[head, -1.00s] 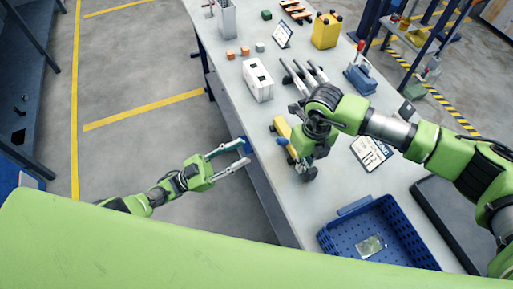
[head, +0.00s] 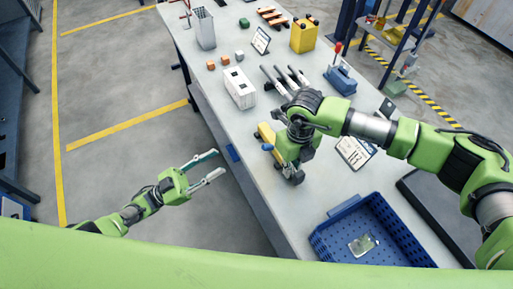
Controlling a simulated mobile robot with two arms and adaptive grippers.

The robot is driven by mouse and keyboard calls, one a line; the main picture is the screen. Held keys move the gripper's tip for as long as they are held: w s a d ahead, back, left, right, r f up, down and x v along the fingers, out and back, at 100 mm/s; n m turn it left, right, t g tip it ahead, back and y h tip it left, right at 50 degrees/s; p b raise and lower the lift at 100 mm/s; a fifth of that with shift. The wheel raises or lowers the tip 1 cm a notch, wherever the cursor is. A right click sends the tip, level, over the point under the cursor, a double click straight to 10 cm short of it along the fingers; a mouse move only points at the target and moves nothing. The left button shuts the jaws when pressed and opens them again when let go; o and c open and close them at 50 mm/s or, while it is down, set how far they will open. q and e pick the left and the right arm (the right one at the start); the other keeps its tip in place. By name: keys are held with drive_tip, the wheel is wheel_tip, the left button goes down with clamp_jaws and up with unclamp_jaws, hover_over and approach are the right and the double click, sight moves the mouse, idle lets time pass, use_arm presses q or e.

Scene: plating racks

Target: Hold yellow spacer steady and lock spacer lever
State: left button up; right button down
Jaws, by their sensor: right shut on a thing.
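The yellow spacer (head: 266,133) lies on the grey table, with a small blue part, perhaps its lever (head: 267,147), on its near side. My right gripper (head: 291,168) points down over the spacer and is shut on it; the gripper hides most of it. My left gripper (head: 218,164) is open and empty. It is off the table's left edge, over the floor, to the left of the spacer and apart from it.
A blue perforated basket (head: 335,256) with a clear packet (head: 363,245) stands at the near end. A white block (head: 239,90), dark-handled tools (head: 285,80), a label card (head: 355,150) and a yellow can (head: 304,36) are on the table (head: 215,110). The left edge near my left gripper is clear.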

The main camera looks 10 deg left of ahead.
sight(263, 149)
use_arm(q)
drive_tip(key=w+d+y, duration=0.2)
drive_tip(key=d, duration=0.3)
drive_tip(key=w+d+r+y, duration=0.1)
drive_tip(key=w+d+y, duration=0.1)
drive_tip(key=d, duration=0.3)
drive_tip(key=w+d+n+y, duration=0.1)
drive_tip(key=w+d, duration=0.1)
drive_tip(key=d, duration=0.3)
drive_tip(key=shift+w+d+r+g+y, duration=0.25)
drive_tip(key=shift+w+r+g+y, duration=0.05)
drive_tip(key=shift+g+y, duration=0.1)
clamp_jaws()
